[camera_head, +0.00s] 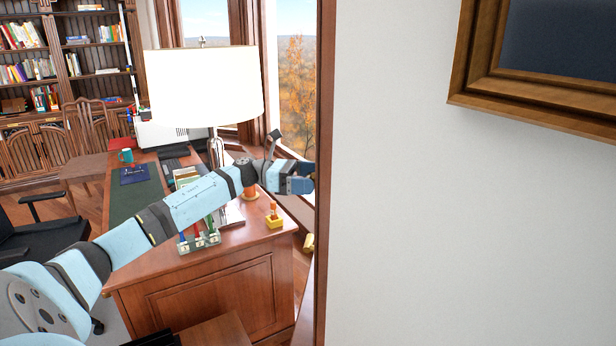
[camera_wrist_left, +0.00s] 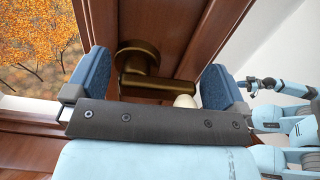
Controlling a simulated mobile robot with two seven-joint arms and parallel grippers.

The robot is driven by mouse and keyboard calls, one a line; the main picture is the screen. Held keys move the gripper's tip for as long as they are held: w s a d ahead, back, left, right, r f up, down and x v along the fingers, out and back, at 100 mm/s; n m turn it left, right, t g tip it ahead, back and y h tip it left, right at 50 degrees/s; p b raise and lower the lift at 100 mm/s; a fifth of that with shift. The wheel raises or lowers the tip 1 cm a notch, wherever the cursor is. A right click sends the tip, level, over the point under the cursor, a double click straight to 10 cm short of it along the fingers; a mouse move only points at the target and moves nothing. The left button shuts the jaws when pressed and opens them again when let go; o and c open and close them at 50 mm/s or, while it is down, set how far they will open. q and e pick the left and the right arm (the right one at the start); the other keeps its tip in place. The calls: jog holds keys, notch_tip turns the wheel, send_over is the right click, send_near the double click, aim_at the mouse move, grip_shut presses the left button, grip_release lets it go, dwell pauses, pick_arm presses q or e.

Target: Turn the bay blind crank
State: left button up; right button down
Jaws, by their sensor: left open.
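The bay blind crank shows in the left wrist view as a brass round mount (camera_wrist_left: 138,57) on the brown window frame, with a brass arm (camera_wrist_left: 148,87) and a pale knob (camera_wrist_left: 185,101) at its right end. My left gripper (camera_wrist_left: 155,75) is open, with one blue finger on each side of the crank; the knob lies near the right finger. The gripper body hides the lower edge of the knob, and I cannot tell whether a finger touches it. In the head view my left gripper (camera_head: 300,180) is at the window post, where the crank is mostly hidden.
A desk (camera_head: 215,275) stands below my left arm, with a white-shaded lamp (camera_head: 205,88), a pen holder (camera_head: 198,240) and a yellow-orange stamp-like item (camera_head: 274,218). A white wall (camera_head: 400,200) with a framed picture (camera_head: 470,100) fills the right. My light-blue arm parts show at the wrist view's right.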

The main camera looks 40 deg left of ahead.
pick_arm(q)
jog(key=c, duration=0.9)
jog(key=shift+o, duration=0.2)
jog(key=n, duration=0.3)
jog(key=shift+w+a+r+n, duration=0.15)
jog(key=shift+w+r+n, duration=0.1)
jog(key=shift+r+n, duration=0.15)
jog(key=n, duration=0.2)
jog(key=shift+w+a+r+n+p, duration=0.15)
jog(key=shift+w+n+p, duration=0.05)
jog(key=shift+n+p, duration=0.2)
jog(key=n, duration=0.1)
jog(key=n+p, duration=0.1)
jog(key=shift+w+a+r+n, duration=0.15)
jog(key=shift+w+r+n, duration=0.05)
jog(key=shift+w+n, duration=0.1)
jog(key=n, duration=0.1)
jog(key=n+p, duration=0.1)
jog(key=n, duration=0.1)
jog(key=shift+w+a+n+p, duration=0.2)
jog(key=shift+w+n+p, duration=0.05)
jog(key=shift+n+p, duration=0.1)
jog(key=shift+w+a+f+n+p, duration=0.1)
jog(key=shift+w+a+n+p, duration=0.1)
jog(key=shift+n+p, duration=0.7)
jog(key=shift+w+a+f+n+p, duration=0.1)
jog(key=shift+w+n+p, duration=0.15)
jog(key=shift+n, duration=1.1)
